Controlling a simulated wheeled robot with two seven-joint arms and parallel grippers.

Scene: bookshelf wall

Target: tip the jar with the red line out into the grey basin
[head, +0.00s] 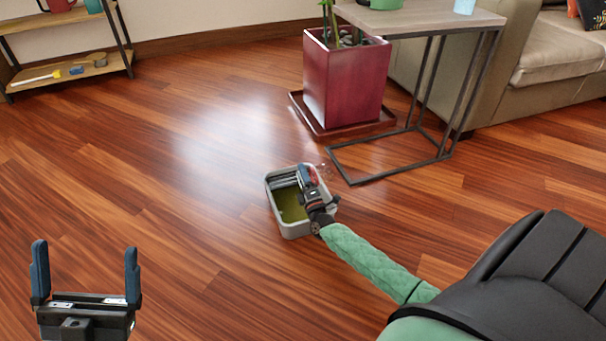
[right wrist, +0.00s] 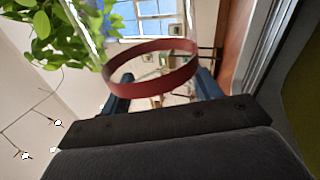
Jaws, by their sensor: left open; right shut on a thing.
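The jar shows mainly as its red line, a red band (right wrist: 150,82) between my right gripper's blue fingers in the right wrist view; its clear wall is hard to make out. In the head view the red band (head: 313,176) is small and steep, so the jar looks tipped well over. My right gripper (head: 306,178) is shut on the jar, above the right part of the grey basin (head: 296,231). The basin stands on the floor with yellow-green in it; whether anything is flowing is not visible. My left gripper (head: 86,252) is open and empty at lower left.
A red planter (head: 343,85) on a tray and a side table (head: 425,18) with thin metal legs stand behind the basin. A sofa (head: 556,55) is at the upper right, a low shelf (head: 65,70) at the upper left. The floor left of the basin is clear.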

